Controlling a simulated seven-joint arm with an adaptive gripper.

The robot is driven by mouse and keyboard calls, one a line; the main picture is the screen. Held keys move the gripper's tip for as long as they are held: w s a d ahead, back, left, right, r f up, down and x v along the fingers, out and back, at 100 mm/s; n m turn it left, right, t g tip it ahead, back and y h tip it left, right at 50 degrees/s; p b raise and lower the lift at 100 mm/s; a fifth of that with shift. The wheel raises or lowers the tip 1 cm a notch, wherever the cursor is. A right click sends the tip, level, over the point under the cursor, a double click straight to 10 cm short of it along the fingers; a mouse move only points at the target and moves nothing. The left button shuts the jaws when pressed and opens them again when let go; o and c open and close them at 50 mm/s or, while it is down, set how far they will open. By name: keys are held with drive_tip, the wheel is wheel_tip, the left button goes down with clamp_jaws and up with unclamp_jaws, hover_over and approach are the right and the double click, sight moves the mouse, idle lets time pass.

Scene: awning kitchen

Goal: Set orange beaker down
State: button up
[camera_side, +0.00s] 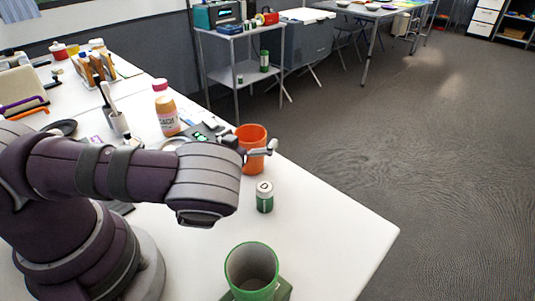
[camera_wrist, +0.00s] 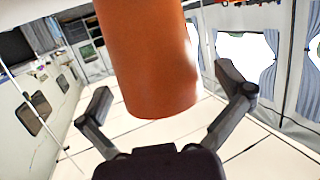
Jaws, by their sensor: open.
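The orange beaker (camera_side: 252,135) stands upright on the white table near its right edge, open end up. Its base appears to rest on the tabletop, partly hidden in the side view. My gripper (camera_side: 250,150) is at the beaker, with one grey finger showing across its right side. In the wrist view the beaker (camera_wrist: 150,55) fills the upper middle. The fingers of my gripper (camera_wrist: 170,95) are spread to either side of it, with gaps showing, so it is open and not clasping the beaker.
A green-and-white can (camera_side: 264,198) stands just in front of the beaker. A green cup (camera_side: 252,268) is at the table's front. An orange-capped bottle (camera_side: 166,115) and a utensil holder (camera_side: 119,124) stand to the left. The table's right corner (camera_side: 350,235) is clear.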

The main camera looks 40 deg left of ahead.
drive_tip(key=c, duration=1.2)
